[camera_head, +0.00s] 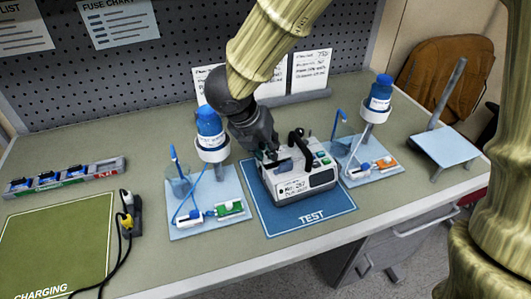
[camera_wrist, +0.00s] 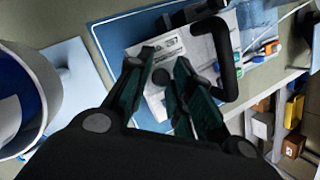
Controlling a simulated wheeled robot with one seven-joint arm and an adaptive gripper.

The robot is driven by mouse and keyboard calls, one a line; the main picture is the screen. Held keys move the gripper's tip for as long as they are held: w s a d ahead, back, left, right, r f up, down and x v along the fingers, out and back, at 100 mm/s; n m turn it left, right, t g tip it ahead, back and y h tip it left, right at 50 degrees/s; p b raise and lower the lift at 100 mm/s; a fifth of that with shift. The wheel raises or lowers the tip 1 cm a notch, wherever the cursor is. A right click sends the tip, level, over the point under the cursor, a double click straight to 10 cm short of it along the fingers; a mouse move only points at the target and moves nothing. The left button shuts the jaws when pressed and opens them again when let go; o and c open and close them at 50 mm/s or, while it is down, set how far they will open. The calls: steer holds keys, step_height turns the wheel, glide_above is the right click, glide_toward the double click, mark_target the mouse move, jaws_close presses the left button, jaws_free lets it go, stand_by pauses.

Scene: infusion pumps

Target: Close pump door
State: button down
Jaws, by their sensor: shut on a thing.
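The infusion pump (camera_head: 305,182), pale grey with a label and dark buttons, stands on the blue TEST mat (camera_head: 335,222). A black handle rises from its top and also shows in the wrist view (camera_wrist: 232,75). My gripper (camera_head: 272,153) is at the pump's upper left part, left of the handle. In the wrist view its two dark green fingers (camera_wrist: 165,60) lie over the pump's labelled face (camera_wrist: 172,48). They are shut on a part of the pump, but the fingers hide which part. I cannot make out the door's edge or how far it stands open.
A stand with a blue bottle (camera_head: 210,125) is close to my gripper's left; another bottle stand (camera_head: 378,95) is to the right. A green CHARGING mat (camera_head: 55,240), power strip (camera_head: 132,212) and bin strip (camera_head: 65,178) lie left. A pegboard (camera_head: 180,45) backs the bench.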

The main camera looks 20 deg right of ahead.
steer(key=shift+s+f+t+b, duration=0.25)
steer(key=shift+t+b, duration=0.25)
steer(key=shift+b, duration=0.5)
steer(key=c, duration=1.3)
jaws_free()
steer(key=shift+w, duration=0.1)
steer(key=shift+r, duration=0.1)
steer(key=p, duration=0.2)
steer(key=shift+w+r+g+p, duration=0.15)
steer(key=shift+r+g+p, duration=0.15)
steer(key=shift+g+p, duration=0.1)
steer(key=g+p, duration=0.1)
steer(key=p, duration=0.1)
steer(key=w+g+p, duration=0.1)
steer(key=p, duration=0.1)
steer(key=shift+r+p, duration=0.35)
steer(key=shift+p, duration=0.05)
steer(key=w+g+p, duration=0.1)
steer(key=p, duration=0.1)
steer(key=n+g+p, duration=0.1)
steer(key=g+p, duration=0.1)
steer(key=shift+w+a+r+p, duration=0.1)
steer(key=shift+w+r+p, duration=0.1)
steer(key=shift+w+p, duration=0.15)
